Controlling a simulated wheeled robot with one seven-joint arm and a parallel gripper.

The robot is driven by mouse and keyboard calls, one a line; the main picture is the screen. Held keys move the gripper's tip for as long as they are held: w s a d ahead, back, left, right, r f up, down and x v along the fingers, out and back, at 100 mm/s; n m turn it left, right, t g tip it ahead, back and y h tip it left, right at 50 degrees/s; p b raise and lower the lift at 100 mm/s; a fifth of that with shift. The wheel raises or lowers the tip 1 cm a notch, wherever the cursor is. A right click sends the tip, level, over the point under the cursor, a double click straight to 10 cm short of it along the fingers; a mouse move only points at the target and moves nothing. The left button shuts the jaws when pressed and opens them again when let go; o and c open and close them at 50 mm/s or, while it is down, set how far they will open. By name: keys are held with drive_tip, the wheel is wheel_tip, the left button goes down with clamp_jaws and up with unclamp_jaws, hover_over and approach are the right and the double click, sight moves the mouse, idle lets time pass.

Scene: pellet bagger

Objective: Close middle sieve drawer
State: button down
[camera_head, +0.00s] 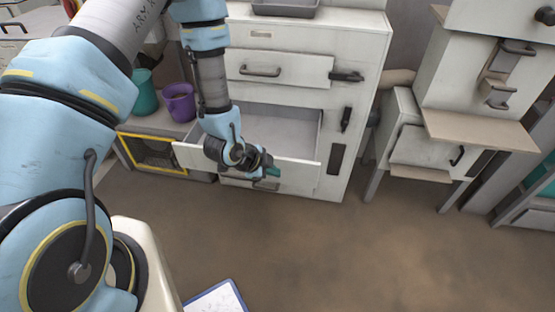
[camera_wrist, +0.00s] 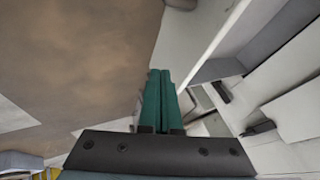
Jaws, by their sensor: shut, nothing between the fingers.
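A white cabinet (camera_head: 365,75) holds the sieve drawers. One drawer (camera_head: 300,172) below the upper one is pulled out, its grey inside (camera_head: 295,125) showing. I take it for the middle sieve drawer. My gripper (camera_head: 270,172) is shut and empty, low at the outer side of this drawer's front panel. The arm hides part of the panel. In the wrist view the green fingers (camera_wrist: 163,98) are together, beside the thin white top edge of the drawer front (camera_wrist: 217,42). I cannot tell whether they touch it.
An upper drawer (camera_head: 285,68) with a dark handle sits above the open one. A purple bucket (camera_head: 179,102) and a green bucket (camera_head: 144,92) stand at the left. A white machine with a shelf (camera_head: 480,130) stands at the right. The brown floor (camera_head: 370,255) in front is clear.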

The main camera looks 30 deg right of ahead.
drive_tip(key=shift+w+d+f+p, duration=0.15)
drive_tip(key=shift+w+d+p, duration=0.25)
drive_tip(key=shift+w+d, duration=0.4)
drive_tip(key=shift+w+d+f+p, duration=0.1)
drive_tip(key=shift+w+d+p, duration=0.25)
drive_tip(key=shift+w+d, duration=0.4)
drive_tip(key=shift+d, duration=0.1)
